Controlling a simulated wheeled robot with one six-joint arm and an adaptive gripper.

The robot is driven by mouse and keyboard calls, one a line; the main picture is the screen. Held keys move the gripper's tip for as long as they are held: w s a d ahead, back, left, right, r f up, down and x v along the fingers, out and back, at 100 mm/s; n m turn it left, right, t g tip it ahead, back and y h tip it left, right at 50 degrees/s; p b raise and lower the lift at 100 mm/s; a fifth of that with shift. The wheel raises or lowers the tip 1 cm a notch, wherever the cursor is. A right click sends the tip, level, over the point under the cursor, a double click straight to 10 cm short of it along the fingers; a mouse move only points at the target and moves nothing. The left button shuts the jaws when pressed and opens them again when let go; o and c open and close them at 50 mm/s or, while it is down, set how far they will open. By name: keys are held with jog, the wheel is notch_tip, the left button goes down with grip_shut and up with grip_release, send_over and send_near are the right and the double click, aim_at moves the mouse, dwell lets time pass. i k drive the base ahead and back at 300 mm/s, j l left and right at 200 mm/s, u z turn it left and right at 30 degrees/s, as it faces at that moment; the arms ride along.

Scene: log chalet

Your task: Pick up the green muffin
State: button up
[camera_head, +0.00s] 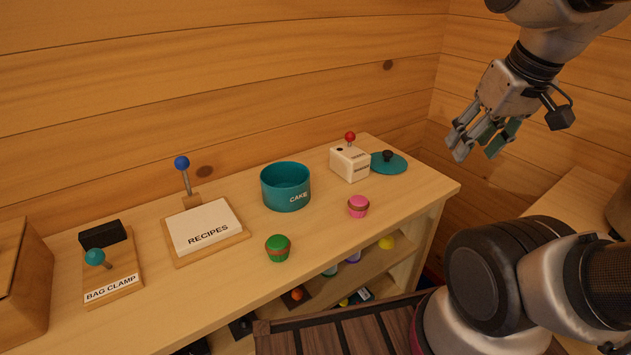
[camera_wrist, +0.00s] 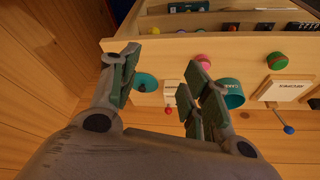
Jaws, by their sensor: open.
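The green muffin (camera_head: 278,248) sits upright near the front edge of the wooden counter, in front of the teal cake tin (camera_head: 285,188). In the wrist view the green muffin (camera_wrist: 277,60) shows at the upper right, well away from my fingers. My gripper (camera_head: 482,142) is open and empty, raised in the air beyond the counter's right end. In the wrist view my gripper (camera_wrist: 155,90) has its fingers spread, with nothing between them but the distant counter.
A pink muffin (camera_head: 358,206) stands right of the green one. A recipes board (camera_head: 207,228) with a blue-knobbed lever, a bag clamp (camera_head: 110,268), a white box (camera_head: 349,162) with a red knob and a teal lid (camera_head: 389,163) share the counter. The counter around the green muffin is clear.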

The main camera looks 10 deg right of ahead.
aim_at(277, 246)
jog(key=k+l+u, duration=0.2)
jog(key=u, duration=0.15)
jog(key=k+u, duration=0.4)
